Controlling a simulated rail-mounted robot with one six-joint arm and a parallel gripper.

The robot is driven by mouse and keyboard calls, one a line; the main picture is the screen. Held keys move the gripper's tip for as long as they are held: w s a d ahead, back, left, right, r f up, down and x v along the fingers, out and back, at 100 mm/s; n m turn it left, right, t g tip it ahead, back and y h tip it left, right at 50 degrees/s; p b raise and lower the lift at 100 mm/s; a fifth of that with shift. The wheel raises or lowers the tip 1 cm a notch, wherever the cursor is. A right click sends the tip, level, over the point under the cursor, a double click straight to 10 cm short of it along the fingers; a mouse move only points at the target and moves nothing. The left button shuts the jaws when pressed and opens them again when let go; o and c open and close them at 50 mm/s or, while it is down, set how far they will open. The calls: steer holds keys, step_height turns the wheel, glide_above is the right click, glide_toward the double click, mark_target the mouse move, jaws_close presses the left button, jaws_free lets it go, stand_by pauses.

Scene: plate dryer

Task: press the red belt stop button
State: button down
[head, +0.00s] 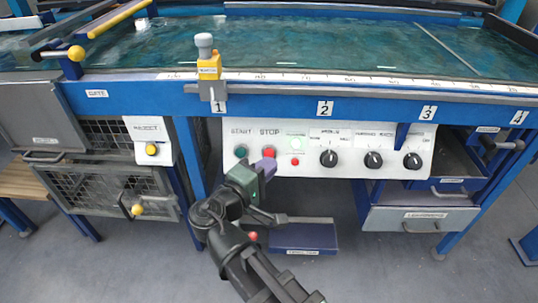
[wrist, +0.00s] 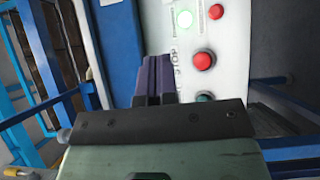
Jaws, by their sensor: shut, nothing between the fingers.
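The red stop button (head: 268,152) sits on the white control panel (head: 460,139), under the word STOP and right of the green start button (head: 240,152). My gripper (head: 268,164) has its purple fingers together and empty, at the panel just below the red button in the head view. In the wrist view the red button (wrist: 204,60) is fully visible, to the right of the closed fingertips (wrist: 155,62). The green button (wrist: 205,98) is partly hidden by my gripper there. I cannot tell whether the fingers touch the panel.
A lit lamp (head: 296,141), a small red button (head: 295,162) and three black knobs (head: 373,159) sit right of the stop button. A yellow button (head: 151,149) is on a separate box at left. A blue tray (head: 303,237) lies below the panel.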

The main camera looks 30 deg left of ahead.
steer(key=w+a+f+b, duration=0.3)
steer(key=w+f, duration=0.1)
steer(key=w, duration=0.1)
steer(key=shift+w+a, duration=0.15)
steer(key=shift+w, duration=0.2)
stand_by(1.7)
steer(key=shift+w+a+f+b, duration=0.15)
steer(key=shift+w+b, duration=0.2)
steer(key=shift+b, duration=0.05)
steer(key=shift+w+a+f, duration=0.2)
steer(key=shift+w, duration=0.1)
stand_by(0.7)
steer(key=shift+s+d+r, duration=0.35)
steer(key=shift+s+r, duration=0.05)
steer(key=shift+s, duration=0.25)
steer(key=s+p, duration=0.1)
steer(key=s+d+r+p, duration=0.2)
steer(key=shift+s+d+r, duration=0.1)
steer(key=shift+s+r, duration=0.15)
steer(key=shift+s, duration=0.15)
